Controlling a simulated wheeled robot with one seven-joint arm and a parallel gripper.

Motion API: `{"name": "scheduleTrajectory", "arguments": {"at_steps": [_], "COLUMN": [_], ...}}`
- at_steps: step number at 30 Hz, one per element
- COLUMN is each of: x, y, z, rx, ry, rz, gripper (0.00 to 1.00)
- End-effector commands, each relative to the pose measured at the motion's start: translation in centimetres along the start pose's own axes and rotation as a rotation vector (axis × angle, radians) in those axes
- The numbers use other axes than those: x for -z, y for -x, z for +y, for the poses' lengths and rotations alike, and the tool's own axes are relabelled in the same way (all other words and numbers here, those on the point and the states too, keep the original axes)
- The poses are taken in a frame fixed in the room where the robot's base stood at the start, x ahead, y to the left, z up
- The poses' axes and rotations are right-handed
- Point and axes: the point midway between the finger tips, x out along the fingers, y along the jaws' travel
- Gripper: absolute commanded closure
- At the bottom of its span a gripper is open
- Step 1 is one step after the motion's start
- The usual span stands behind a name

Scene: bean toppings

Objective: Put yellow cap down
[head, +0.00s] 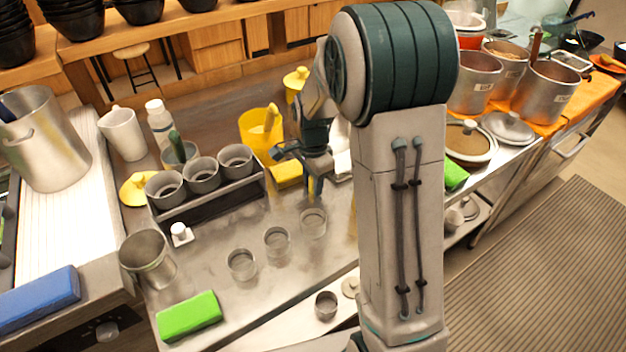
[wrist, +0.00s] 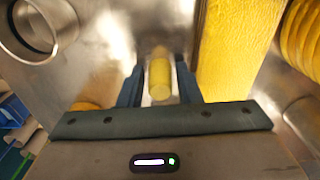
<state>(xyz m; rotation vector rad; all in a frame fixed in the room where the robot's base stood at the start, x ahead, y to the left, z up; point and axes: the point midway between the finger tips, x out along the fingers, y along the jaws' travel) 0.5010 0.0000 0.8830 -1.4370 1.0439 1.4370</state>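My gripper (head: 300,168) is low over the steel counter, beside a yellow sponge (head: 287,176). In the wrist view, a small yellow cylindrical piece (wrist: 160,78) sits between my fingers. It looks like a cap's knob, but the rest of it is hidden. Whether the fingers touch it is unclear. One yellow cap (head: 137,189) lies at the left by the cup rack. Another yellow lidded piece (head: 297,78) stands at the back, behind the yellow pitcher (head: 257,138). The sponge shows right of my fingers in the wrist view (wrist: 228,50).
A rack (head: 212,204) with three grey cups stands left of my gripper. Several small metal cups (head: 277,241) stand in front, and a green sponge (head: 188,316) lies at the front left. Steel pots (head: 473,82) stand on the right. Bare counter lies around the small cups.

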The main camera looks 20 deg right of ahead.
Motion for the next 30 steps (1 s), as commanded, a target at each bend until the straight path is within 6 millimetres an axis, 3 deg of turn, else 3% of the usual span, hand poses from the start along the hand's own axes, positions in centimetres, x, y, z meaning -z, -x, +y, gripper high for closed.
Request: {"name": "scheduleTrajectory", "arguments": {"at_steps": [11, 24, 30], "x": [0.0, 0.0, 0.0], "y": [0.9, 9.7, 11.9], "z": [-0.1, -0.1, 0.0], "rx": [0.003, 0.004, 0.002], "ry": [0.0, 0.0, 0.001], "rz": [0.001, 0.001, 0.001], "gripper": [0.69, 0.69, 0.69]}}
